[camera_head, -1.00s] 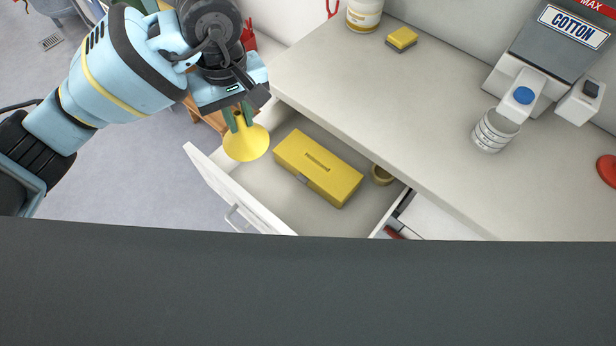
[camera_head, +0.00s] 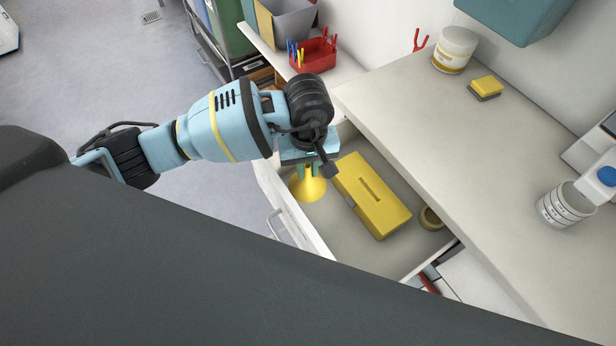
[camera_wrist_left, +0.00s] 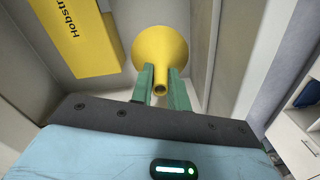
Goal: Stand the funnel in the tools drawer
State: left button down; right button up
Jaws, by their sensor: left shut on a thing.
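The yellow funnel (camera_head: 308,188) hangs under my left gripper (camera_head: 309,168), wide mouth down, inside the open drawer's outline near its front-left side. In the left wrist view the gripper's green fingers (camera_wrist_left: 160,90) are shut on the spout of the funnel (camera_wrist_left: 161,48). Whether the rim touches the drawer floor, I cannot tell. The open drawer (camera_head: 362,243) holds a yellow box (camera_head: 372,195) to the right of the funnel; the box also shows in the left wrist view (camera_wrist_left: 75,40). My right gripper is not in view.
A roll of tan tape (camera_head: 431,218) lies right of the box in the drawer. The worktop (camera_head: 440,130) overhangs the drawer's back. On it are a white tub (camera_head: 455,50), a sponge (camera_head: 485,88) and a measuring cup (camera_head: 560,205). Another drawer (camera_head: 432,282) is partly open beside it.

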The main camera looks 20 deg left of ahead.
aim_at(308, 180)
pick_arm(q)
jog(key=shift+f, duration=2.35)
jog(key=shift+f, duration=0.1)
jog(key=shift+f, duration=0.15)
jog(key=c, duration=1.3)
grip_release()
jog(key=shift+c, duration=0.2)
notch_tip(308, 180, up, 13)
jog(key=shift+f, duration=0.2)
